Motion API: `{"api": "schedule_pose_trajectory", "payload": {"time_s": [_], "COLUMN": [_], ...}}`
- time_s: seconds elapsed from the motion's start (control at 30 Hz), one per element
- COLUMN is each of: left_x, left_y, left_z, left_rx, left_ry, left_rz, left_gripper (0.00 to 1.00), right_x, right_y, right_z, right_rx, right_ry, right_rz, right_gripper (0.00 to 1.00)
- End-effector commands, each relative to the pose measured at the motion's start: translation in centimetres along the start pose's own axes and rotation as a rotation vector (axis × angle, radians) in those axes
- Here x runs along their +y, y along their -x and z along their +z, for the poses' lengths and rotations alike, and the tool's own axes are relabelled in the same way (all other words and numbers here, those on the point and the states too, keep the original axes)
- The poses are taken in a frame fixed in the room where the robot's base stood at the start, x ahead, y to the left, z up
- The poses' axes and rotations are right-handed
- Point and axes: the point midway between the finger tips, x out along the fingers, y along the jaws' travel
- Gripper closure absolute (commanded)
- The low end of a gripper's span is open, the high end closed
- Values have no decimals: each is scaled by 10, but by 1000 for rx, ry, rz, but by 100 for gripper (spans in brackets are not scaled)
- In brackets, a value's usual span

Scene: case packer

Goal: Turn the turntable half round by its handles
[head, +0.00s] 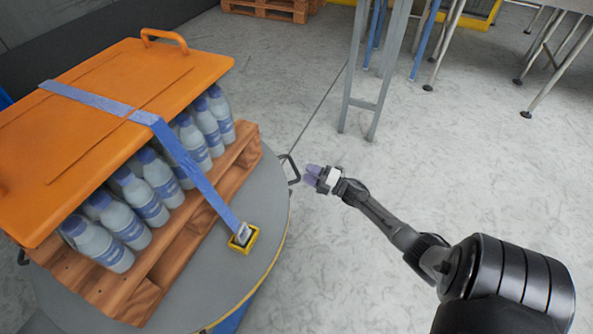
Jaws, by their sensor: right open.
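The turntable (261,205) is a round grey disc with a yellow edge at the left of the head view. A dark handle (293,169) stands out from its right rim. On the turntable is a wooden pallet (150,284) with several bottles (135,196) under an orange lid (110,85), strapped with a blue band (193,172). The turntable's far left side is hidden by the load. My left gripper is not in view.
A yellow strap anchor (243,240) sits on the turntable near its right edge. A grey metal frame leg (380,80) stands behind the gripper, with more table legs (550,65) at the upper right. The floor (430,150) right of the turntable is clear.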

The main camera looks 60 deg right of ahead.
Motion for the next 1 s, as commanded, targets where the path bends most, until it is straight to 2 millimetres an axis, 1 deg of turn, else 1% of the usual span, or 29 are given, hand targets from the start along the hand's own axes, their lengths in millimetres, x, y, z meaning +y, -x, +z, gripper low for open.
{"api": "schedule_pose_trajectory", "payload": {"time_s": [0.03, 0.2, 0.4, 0.57, 0.83, 0.87, 1.0], "left_x": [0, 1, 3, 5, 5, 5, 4], "left_y": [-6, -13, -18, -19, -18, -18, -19], "left_z": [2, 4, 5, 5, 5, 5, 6], "left_rx": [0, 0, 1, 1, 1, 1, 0], "left_ry": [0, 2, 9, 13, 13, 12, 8], "left_rz": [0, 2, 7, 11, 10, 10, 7], "left_gripper": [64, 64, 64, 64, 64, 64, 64], "right_x": [-2, -1, -1, 0, 0, 0, 0], "right_y": [-9, -33, -50, -54, -55, -55, -55], "right_z": [0, 0, 0, 0, 0, 0, 0], "right_rx": [1, 1, 0, 0, 0, 0, 0], "right_ry": [1, 1, 0, 0, 0, 0, 0], "right_rz": [2, 2, 0, -1, -1, -1, -1], "right_gripper": [58, 58, 58, 58, 58, 60, 73]}}
